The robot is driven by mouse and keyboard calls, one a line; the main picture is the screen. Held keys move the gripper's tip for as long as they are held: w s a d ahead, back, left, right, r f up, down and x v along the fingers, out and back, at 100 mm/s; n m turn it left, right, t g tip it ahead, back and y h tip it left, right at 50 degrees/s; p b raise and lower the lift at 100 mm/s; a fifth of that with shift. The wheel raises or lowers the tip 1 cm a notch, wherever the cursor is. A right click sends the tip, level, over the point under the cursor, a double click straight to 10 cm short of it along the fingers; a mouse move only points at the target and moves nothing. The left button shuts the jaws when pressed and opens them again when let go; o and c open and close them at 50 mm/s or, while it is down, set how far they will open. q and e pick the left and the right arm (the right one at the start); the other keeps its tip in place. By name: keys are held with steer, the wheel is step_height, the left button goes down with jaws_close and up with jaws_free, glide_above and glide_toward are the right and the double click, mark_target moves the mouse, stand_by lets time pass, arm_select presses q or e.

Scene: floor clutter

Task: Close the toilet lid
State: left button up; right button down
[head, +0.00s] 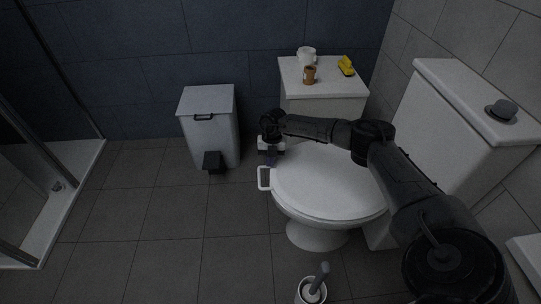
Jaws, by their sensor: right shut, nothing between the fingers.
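The toilet lid (325,182) is a white oval. It lies flat over the bowl, looking down, and a white loop handle (264,178) sticks out at its left side. The toilet base (316,236) shows below it and the tank (425,120) stands to the right. My right arm reaches in from the lower right and crosses above the lid. My right gripper (269,154) is shut and empty near the lid's far left edge, just beyond the handle. I cannot tell whether it touches the lid. My left gripper is out of view.
A grey pedal bin (210,130) stands left of the gripper. A white cabinet (293,93) behind the toilet bears a brown cup (309,75), a white roll (306,55) and a yellow toy (346,66). A toilet brush (313,288) stands in front. The floor at left is clear.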

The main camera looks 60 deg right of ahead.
steer(key=shift+a+f, duration=0.15)
steer(key=shift+f, duration=0.45)
steer(key=shift+r, duration=0.15)
steer(key=w+p+v, duration=0.1)
steer(key=p+v, duration=0.8)
steer(key=v, duration=0.4)
steer(key=shift+a+r, duration=0.3)
steer(key=shift+r, duration=0.1)
steer(key=shift+w, duration=0.1)
